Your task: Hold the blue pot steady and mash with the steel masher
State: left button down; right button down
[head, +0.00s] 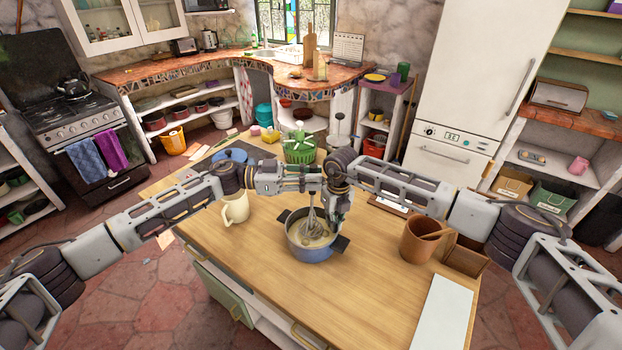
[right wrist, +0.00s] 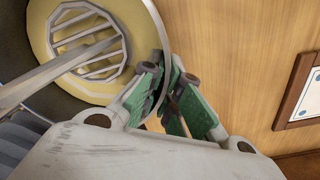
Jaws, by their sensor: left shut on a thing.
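The blue pot (head: 309,254) stands on the wooden counter with pale yellow food (head: 308,236) in it. The steel masher (head: 311,213) stands upright in the pot; its slotted head (right wrist: 88,42) is down at the food in the right wrist view. My left gripper (head: 311,184) is shut on the masher's upper part, above the pot. My right gripper (head: 331,212) points down at the pot's far right rim. In the right wrist view its green-padded fingers (right wrist: 168,88) straddle the rim, close together. Whether they press on it I cannot tell.
A cream mug (head: 236,209) stands left of the pot. A brown crock (head: 420,240) with a wooden utensil stands right, beside a wooden box (head: 463,258). A white board (head: 441,312) lies front right. A green basket (head: 299,147) and a blue lidded dish (head: 229,155) are behind.

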pick_arm(q)
jog(key=shift+s+a, duration=0.1)
jog(key=shift+s, duration=1)
jog(key=shift+f, duration=0.15)
jog(key=shift+f, duration=2.15)
jog(key=shift+r, duration=2.35)
jog(key=shift+w+d, duration=0.7)
jog(key=shift+d, duration=0.15)
jog(key=shift+f, duration=0.15)
